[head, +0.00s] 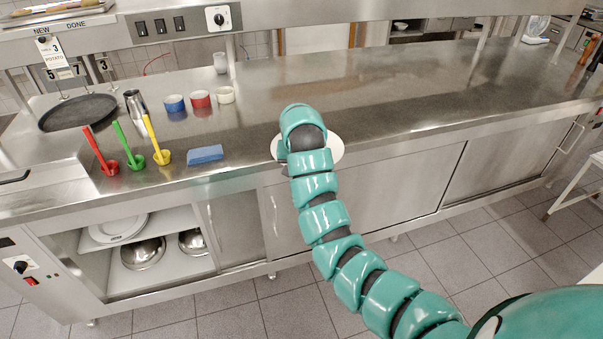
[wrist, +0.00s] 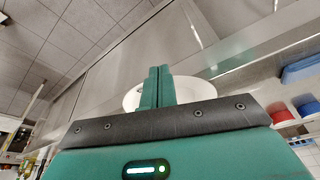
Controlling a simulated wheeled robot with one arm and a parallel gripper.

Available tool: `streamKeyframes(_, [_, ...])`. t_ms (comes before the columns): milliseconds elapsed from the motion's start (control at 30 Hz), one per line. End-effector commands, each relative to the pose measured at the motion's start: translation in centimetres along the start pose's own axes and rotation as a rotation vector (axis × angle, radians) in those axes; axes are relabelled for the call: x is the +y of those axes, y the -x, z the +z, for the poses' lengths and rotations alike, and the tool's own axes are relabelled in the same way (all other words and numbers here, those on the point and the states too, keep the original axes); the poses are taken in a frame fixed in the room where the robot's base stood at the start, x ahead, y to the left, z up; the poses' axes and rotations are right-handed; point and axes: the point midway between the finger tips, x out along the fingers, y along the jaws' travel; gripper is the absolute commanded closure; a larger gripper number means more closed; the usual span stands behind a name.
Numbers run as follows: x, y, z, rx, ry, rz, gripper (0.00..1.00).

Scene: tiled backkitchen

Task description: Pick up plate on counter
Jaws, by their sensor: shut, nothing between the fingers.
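The white plate (head: 336,149) is at the front edge of the steel counter, partly covered by my arm in the head view. I cannot tell how far it reaches over the edge. In the wrist view the plate (wrist: 196,91) shows on both sides of my gripper's fingers (wrist: 158,72). The two green fingers are together with nothing between them. They overlap the plate in the picture, but I cannot tell whether they touch it. In the head view my arm hides most of the gripper.
A blue sponge (head: 205,154) and red (head: 105,164), green (head: 133,160) and yellow (head: 160,154) ladles are left of the plate. The counter (head: 430,95) to the right is clear.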

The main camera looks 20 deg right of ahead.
Motion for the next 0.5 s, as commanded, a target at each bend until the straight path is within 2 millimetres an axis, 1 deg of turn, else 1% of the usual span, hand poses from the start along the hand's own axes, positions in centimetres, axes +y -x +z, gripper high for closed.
streamKeyframes(33, [0.0,-0.6,0.0,0.001,0.0,0.001,1.0])
streamKeyframes(167, [0.1,-1.6,-0.1,0.002,0.0,0.002,1.0])
streamKeyframes(433, [0.1,-5.7,-0.1,-0.002,0.003,0.004,1.0])
streamKeyframes(500, [0.0,-6.2,-0.4,0.002,0.004,0.002,1.0])
